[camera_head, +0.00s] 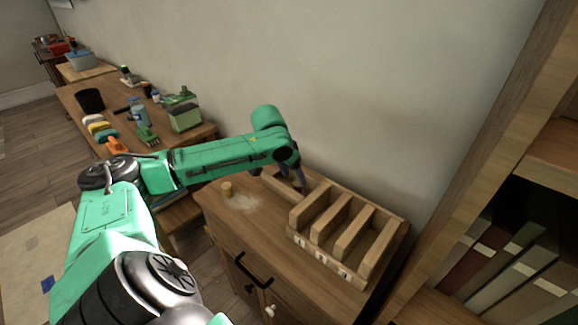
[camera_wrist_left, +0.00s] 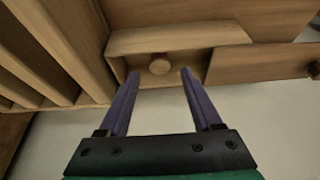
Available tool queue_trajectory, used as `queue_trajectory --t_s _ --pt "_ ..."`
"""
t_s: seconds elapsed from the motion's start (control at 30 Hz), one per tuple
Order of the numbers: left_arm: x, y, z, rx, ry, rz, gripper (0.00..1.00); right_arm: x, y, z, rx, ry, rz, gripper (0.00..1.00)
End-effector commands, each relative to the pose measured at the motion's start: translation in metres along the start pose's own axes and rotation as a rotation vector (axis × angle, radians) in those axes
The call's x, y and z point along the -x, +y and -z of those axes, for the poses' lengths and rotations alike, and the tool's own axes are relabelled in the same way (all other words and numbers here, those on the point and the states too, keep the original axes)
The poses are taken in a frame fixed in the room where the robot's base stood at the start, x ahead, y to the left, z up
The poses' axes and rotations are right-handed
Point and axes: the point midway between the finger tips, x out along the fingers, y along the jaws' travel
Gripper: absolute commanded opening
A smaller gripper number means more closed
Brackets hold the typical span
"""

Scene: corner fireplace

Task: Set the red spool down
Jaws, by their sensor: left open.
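No thing that is clearly a red spool shows in either view. My left gripper (camera_head: 299,180) is over the back of the wooden cabinet top, beside a slotted wooden rack (camera_head: 362,252). In the left wrist view its two purple fingers (camera_wrist_left: 158,73) are open and apart. My right gripper is in neither view.
The wall is close behind. A bookshelf (camera_head: 530,240) stands at the right. A cluttered workbench (camera_head: 110,112) lies at the far left.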

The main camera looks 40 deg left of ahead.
Motion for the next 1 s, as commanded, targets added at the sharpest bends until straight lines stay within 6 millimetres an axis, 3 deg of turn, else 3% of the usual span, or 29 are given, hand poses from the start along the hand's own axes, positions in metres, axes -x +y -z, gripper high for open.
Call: queue_trajectory --t_s 0.1,0.27,0.87,1.0 --pt "0.031 -0.001 0.0 -0.003 0.001 0.006 0.66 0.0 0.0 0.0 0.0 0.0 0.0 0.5" --pt "0.056 -0.001 0.0 -0.001 0.001 0.002 0.66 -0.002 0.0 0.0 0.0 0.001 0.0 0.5" --pt "0.061 0.0 0.001 0.0 0.0 -0.001 0.66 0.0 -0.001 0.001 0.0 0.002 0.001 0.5" --pt "0.085 0.0 0.011 0.0 0.001 -0.001 0.66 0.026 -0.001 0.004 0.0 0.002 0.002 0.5"
